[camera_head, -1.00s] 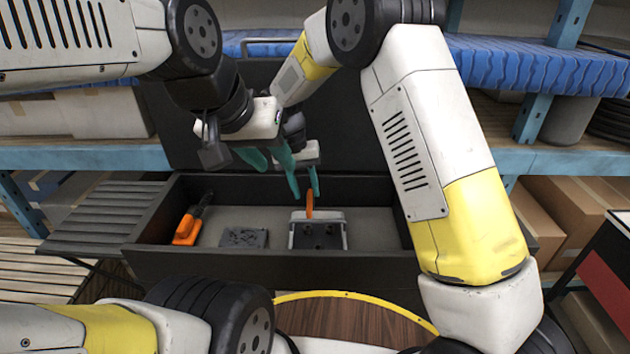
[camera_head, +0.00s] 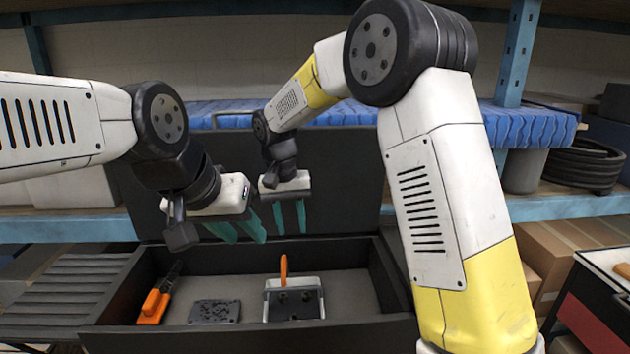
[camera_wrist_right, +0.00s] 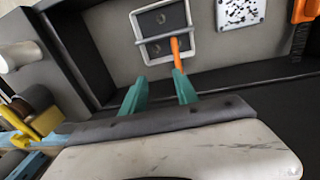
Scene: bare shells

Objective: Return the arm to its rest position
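My right gripper (camera_head: 290,217) is raised above the open black box (camera_head: 255,343), its teal fingers apart and nothing between them. In the right wrist view its fingertips (camera_wrist_right: 158,86) are also spread. An upright orange-handled item (camera_head: 284,268) stands in a small metal-framed holder (camera_head: 294,303) inside the box, below the right gripper and clear of it. My left gripper (camera_head: 240,232) hangs above the box's back edge, left of the right one. Its fingers are apart and empty.
A dark flat plate (camera_head: 214,312) and an orange-and-black tool (camera_head: 156,303) lie in the box left of the holder. The black raised lid (camera_head: 345,180) stands behind. Shelves with a blue wavy cover (camera_head: 525,128) are beyond. A slatted surface (camera_head: 60,295) lies left.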

